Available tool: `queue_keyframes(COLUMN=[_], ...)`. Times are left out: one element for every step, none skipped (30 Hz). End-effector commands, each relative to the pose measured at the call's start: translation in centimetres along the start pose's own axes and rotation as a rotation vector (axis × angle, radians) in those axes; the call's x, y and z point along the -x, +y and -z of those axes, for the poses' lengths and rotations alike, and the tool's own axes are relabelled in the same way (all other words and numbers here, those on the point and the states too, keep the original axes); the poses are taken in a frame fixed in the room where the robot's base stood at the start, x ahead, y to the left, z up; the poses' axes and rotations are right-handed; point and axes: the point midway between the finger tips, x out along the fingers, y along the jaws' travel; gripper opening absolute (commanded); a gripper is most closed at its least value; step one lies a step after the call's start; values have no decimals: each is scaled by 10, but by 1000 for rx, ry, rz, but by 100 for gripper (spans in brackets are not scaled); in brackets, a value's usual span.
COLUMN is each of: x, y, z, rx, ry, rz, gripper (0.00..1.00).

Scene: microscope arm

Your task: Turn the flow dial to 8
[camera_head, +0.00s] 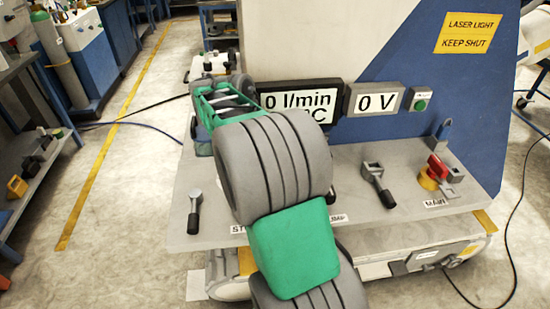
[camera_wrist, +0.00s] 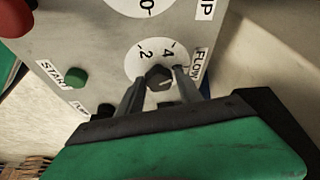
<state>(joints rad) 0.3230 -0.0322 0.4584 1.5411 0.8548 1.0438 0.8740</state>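The flow dial (camera_wrist: 159,77) is a small dark faceted knob on a white round scale (camera_wrist: 136,62) in the wrist view, beside the label FLOW (camera_wrist: 199,66). The numbers 2 and 4 show; the rest of the scale is hidden by my gripper, and I cannot read the dial's setting. My gripper (camera_wrist: 159,80) has one finger on each side of the knob, with narrow gaps seeming to show, so it looks open around it. In the head view my arm hides the dial and fingers. The display (camera_head: 300,99) reads 0 l/min.
A green START button (camera_wrist: 76,77) and part of another scale (camera_wrist: 138,6) are near the dial. In the head view, a voltage display (camera_head: 374,101) reads 0 V. Levers (camera_head: 378,184) and a red MAIN switch (camera_head: 438,170) stand on the grey shelf.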

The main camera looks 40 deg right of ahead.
Motion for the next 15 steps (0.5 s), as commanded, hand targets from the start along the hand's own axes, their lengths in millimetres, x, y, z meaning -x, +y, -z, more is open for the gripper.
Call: queue_keyframes(x=[0, 0, -1, -1, -1, -1, -1, -1, -1, -1, -1, 0, 1, 4, 9], y=[0, 0, 0, 1, 1, 1, 1, 1, 1, 1, 1, 1, 1, 1, 0], z=[0, 1, 1, 2, 2, 2, 2, 2, 2, 2, 2, 2, 2, 2, 2], rx=[-1, -2, -3, -4, -4, -5, -5, -5, -5, -5, -5, -5, -5, -5, -5], ry=[0, 1, 1, 1, 1, 1, 2, 2, 2, 2, 2, 2, 2, 2, 2], rz=[-1, -1, -1, -2, -2, -2, -2, -3, -3, -3, -3, -3, -2, -2, -1], gripper=[47, 50, 53, 55, 58, 59, 59, 59, 59, 59, 59, 59, 59, 59, 59])
